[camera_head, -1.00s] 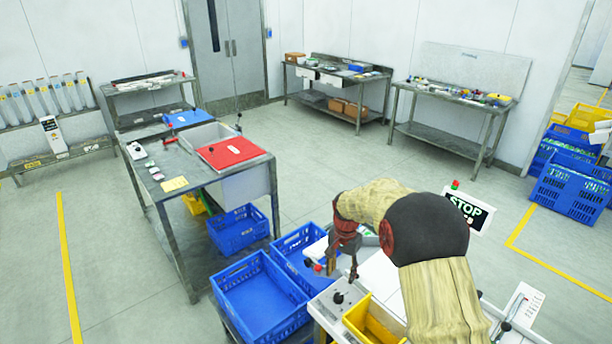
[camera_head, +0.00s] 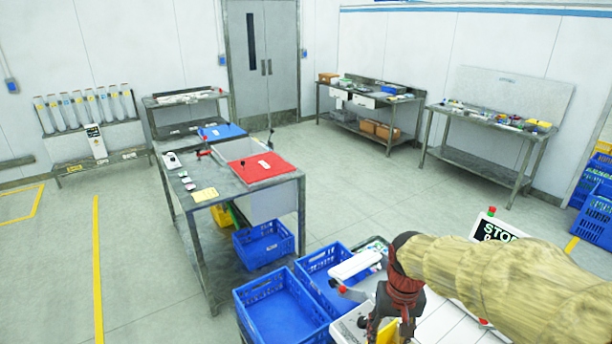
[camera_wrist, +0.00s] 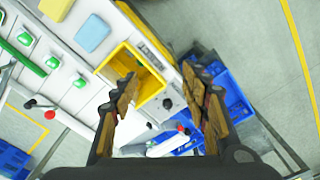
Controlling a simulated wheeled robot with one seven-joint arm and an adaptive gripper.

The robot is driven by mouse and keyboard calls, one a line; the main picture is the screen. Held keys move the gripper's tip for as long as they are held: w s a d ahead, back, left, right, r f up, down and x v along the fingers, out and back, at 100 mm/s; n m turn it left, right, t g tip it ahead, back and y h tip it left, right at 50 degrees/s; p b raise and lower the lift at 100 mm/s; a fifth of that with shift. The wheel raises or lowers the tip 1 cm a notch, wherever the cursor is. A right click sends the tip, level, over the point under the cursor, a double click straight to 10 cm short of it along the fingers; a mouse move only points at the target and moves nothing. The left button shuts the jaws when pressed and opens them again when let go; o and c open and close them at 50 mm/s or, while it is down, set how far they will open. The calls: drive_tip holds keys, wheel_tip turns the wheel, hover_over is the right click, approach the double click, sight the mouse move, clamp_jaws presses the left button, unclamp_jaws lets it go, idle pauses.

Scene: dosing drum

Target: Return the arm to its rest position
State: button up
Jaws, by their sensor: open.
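My arm, in a tan padded sleeve, reaches in from the right edge of the head view. My gripper (camera_head: 388,328) is low in that view, close to the white work surface beside the blue crates, and partly cut off by the bottom edge. In the wrist view my gripper (camera_wrist: 160,82) is open, its two brown-padded fingers apart with nothing between them. The fingers hang over the edge of the white surface, by a yellow bin (camera_wrist: 150,86).
Blue crates (camera_head: 280,310) stand left of the arm, and a STOP sign (camera_head: 495,230) behind it. A metal table with a red board (camera_head: 260,168) stands further left. Green-topped items (camera_wrist: 52,62) line the white surface. The floor (camera_head: 370,190) beyond is clear.

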drive_tip(key=s+r+t+b, duration=0.1)
drive_tip(key=s+r+t, duration=0.1)
drive_tip(key=s+r, duration=0.3)
drive_tip(key=s+r+n+t+b, duration=0.1)
drive_tip(key=s+r+t+b, duration=0.1)
drive_tip(key=s, duration=0.8)
drive_tip(key=shift+r+t, duration=0.6)
drive_tip(key=shift+r, duration=0.75)
drive_tip(key=shift+s, duration=0.1)
drive_tip(key=shift+c, duration=0.3)
